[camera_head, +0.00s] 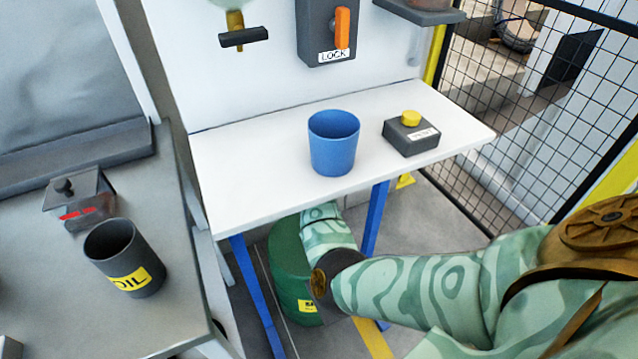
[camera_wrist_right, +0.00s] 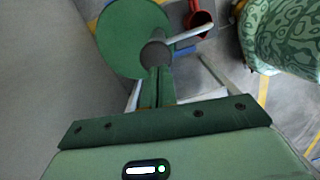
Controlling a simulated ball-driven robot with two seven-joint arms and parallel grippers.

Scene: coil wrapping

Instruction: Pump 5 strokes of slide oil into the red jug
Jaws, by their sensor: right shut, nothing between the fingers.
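The green drum (camera_head: 290,265) with a yellow label stands on the floor under the white table, partly hidden by my right arm. In the right wrist view a round green drum top (camera_wrist_right: 125,35) carries a grey pump head (camera_wrist_right: 156,53) with a pale bar (camera_wrist_right: 191,33) sticking out to the right. The red jug (camera_wrist_right: 200,22) is beside the drum at the top, near the bar's end; its contents cannot be made out. My right gripper (camera_wrist_right: 158,72) is shut and empty, its fingertips close to the pump head; contact cannot be told. My left gripper is out of view.
The white table (camera_head: 250,160) holds a blue cup (camera_head: 333,145) and a dark box with a yellow button (camera_head: 411,134). A dark OIL container (camera_head: 125,260) stands on the left bench. A blue table leg (camera_head: 376,215) is close to my right arm. A mesh fence (camera_head: 530,100) bounds the right.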

